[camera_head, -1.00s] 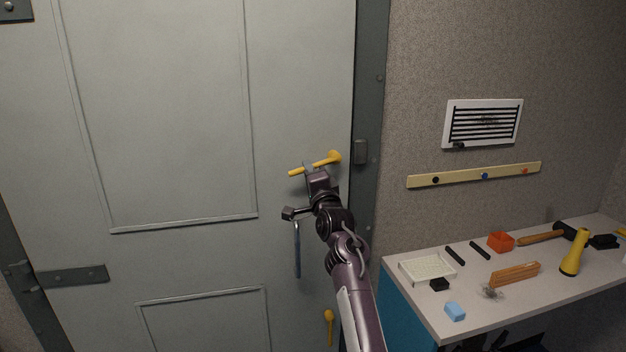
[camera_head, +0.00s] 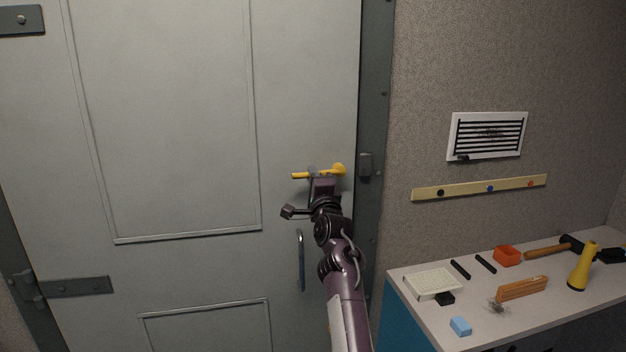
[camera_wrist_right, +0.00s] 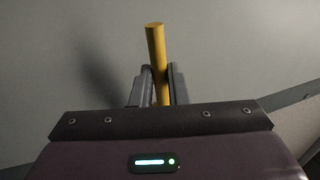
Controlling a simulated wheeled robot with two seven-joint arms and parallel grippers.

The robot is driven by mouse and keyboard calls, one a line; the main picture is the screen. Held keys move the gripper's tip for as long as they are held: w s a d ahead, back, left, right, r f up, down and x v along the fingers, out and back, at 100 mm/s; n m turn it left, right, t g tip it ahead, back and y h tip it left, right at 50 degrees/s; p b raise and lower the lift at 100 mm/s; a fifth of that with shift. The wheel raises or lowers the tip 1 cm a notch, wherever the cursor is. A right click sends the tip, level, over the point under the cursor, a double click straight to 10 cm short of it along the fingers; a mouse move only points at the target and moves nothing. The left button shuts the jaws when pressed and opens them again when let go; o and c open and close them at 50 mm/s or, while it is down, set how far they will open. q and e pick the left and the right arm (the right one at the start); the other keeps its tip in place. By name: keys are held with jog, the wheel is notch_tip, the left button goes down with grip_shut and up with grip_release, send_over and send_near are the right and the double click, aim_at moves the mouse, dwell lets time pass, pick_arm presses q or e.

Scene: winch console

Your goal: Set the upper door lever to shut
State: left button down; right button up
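The upper door lever (camera_head: 301,175) is a yellow bar on the grey door (camera_head: 190,120), near its right edge. It lies almost level, with its round hub (camera_head: 339,169) at the right end and its free end pointing left. My right gripper (camera_head: 312,172) is at the middle of the lever, reaching up from below. In the right wrist view the yellow bar (camera_wrist_right: 156,45) passes between the two fingers (camera_wrist_right: 160,88), which close on it from both sides. The fingers hide part of the bar. My left gripper is not in view.
A vertical handle (camera_head: 301,260) is on the door below the lever, left of my right arm. The dark door frame (camera_head: 374,110) has a small latch block (camera_head: 365,164). A workbench (camera_head: 410,310) with tools stands at the right.

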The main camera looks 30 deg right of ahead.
jog(key=o, duration=0.5)
jog(key=shift+r, duration=0.1)
jog(key=b+v, duration=0.3)
jog(key=v, duration=0.5)
jog(key=shift+w, duration=0.1)
